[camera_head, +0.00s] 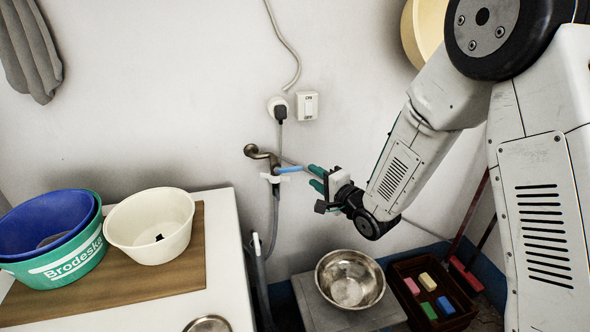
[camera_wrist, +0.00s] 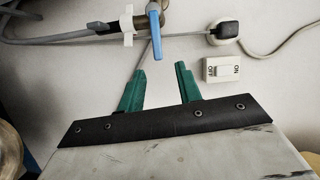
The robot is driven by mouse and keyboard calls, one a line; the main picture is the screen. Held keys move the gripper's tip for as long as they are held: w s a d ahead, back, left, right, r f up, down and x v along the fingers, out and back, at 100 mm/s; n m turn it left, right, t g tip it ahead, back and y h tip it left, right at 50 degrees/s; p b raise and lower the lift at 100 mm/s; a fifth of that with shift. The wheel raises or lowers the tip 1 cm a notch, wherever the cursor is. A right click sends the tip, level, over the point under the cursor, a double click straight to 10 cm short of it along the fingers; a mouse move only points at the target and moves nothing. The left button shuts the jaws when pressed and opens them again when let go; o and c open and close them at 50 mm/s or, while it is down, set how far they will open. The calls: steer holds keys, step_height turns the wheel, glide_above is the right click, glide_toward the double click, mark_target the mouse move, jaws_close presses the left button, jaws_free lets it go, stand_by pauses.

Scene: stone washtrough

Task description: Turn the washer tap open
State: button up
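The washer tap (camera_head: 264,157) is a bronze-coloured fitting on the white wall, with a light blue lever handle (camera_head: 289,169) that points right towards my gripper. In the wrist view the blue handle (camera_wrist: 155,32) is at the top middle, just ahead of the fingers. A white tie or tape (camera_head: 273,178) is wrapped around the tap, and a grey hose (camera_head: 274,215) hangs down from it. My gripper (camera_head: 315,178) is to the right of the handle, with its green fingers apart. In the wrist view the fingers (camera_wrist: 160,85) are open and empty, and the handle lies beyond their tips.
A plug in a socket (camera_head: 279,108) and an ON/OFF switch (camera_head: 307,105) sit on the wall above the tap. A metal bowl (camera_head: 350,279) stands below my gripper. A cream basin (camera_head: 150,225) and a green tub (camera_head: 68,262) stand on the left.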

mark_target(297, 170)
steer(key=shift+y, duration=0.6)
steer(key=x, duration=0.8)
steer(key=shift+s+a+f, duration=0.25)
steer(key=shift+a+f, duration=0.15)
steer(key=shift+a, duration=0.05)
jaws_close()
